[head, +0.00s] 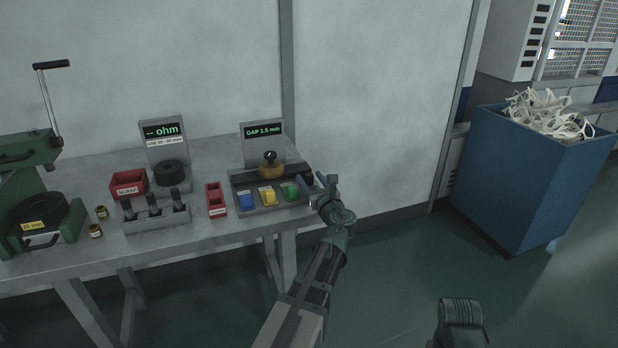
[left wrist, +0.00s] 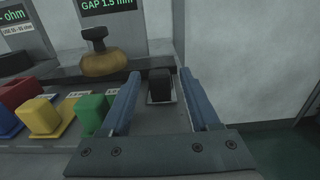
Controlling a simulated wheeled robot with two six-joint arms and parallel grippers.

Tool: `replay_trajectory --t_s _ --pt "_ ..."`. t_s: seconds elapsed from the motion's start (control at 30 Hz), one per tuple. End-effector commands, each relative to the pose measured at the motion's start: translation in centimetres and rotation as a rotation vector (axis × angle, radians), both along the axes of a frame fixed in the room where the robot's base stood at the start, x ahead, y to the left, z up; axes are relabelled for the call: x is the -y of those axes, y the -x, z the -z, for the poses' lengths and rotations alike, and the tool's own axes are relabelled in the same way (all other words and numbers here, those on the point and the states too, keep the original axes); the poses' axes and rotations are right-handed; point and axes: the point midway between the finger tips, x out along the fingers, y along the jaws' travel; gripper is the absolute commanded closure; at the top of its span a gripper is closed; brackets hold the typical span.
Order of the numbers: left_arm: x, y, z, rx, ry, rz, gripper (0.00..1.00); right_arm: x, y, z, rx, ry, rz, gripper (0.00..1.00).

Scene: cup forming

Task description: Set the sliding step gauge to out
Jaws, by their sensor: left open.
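The gauge station (head: 246,182) stands at the right end of the bench, with a green "GAP 1.5 mm" display (head: 263,130) behind it. A brass piece with a black knob (head: 271,168) sits on its rail; it also shows in the left wrist view (left wrist: 104,62). Blue (head: 247,201), yellow (head: 268,195) and green (head: 289,190) blocks line its front. A black block (left wrist: 160,87) on a pale plate is at the right end. My left gripper (head: 321,184) is open, its fingers (left wrist: 160,80) on either side of the black block, without visible contact. My right gripper is not seen.
A red scrap bin (head: 129,183), a small red tray (head: 215,200), a grey holder with black posts (head: 154,220) and a green press (head: 45,222) stand farther left. A blue bin of white scraps (head: 520,180) is at right. Floor between is clear.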

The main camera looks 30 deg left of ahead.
Motion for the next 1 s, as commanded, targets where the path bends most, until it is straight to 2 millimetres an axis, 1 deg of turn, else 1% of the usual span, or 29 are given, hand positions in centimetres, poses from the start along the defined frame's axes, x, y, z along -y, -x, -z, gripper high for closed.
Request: replay_trajectory --t_s 0.03,0.13,0.5,0.57,0.7,0.77,0.8,0.87,1.0 --pt "-0.51 -0.49 0.00 0.000 0.000 -0.002 0.38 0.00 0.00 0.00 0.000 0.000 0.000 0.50" --pt "-1.00 -0.83 0.00 0.000 0.000 -0.002 0.38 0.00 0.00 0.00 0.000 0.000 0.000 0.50" --pt "-1.25 -1.00 0.00 0.000 0.000 -0.001 0.38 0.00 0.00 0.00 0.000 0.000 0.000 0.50" --pt "-1.25 -0.99 0.00 0.000 0.000 -0.001 0.46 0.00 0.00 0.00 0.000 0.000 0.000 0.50" --pt "-1.23 -0.99 0.00 0.000 0.000 -0.001 0.72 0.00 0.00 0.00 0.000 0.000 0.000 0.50" --pt "-1.23 -0.99 0.00 0.000 0.000 -0.001 0.82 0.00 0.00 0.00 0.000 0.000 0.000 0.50" --pt "-1.23 -0.99 0.00 0.000 0.000 -0.001 0.90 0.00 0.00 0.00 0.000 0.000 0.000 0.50" --pt "-1.23 -0.99 0.00 0.000 0.000 -0.001 1.00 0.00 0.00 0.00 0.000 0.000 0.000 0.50" --pt "-1.23 -0.99 0.00 0.000 0.000 -0.001 1.00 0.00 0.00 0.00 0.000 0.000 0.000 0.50"
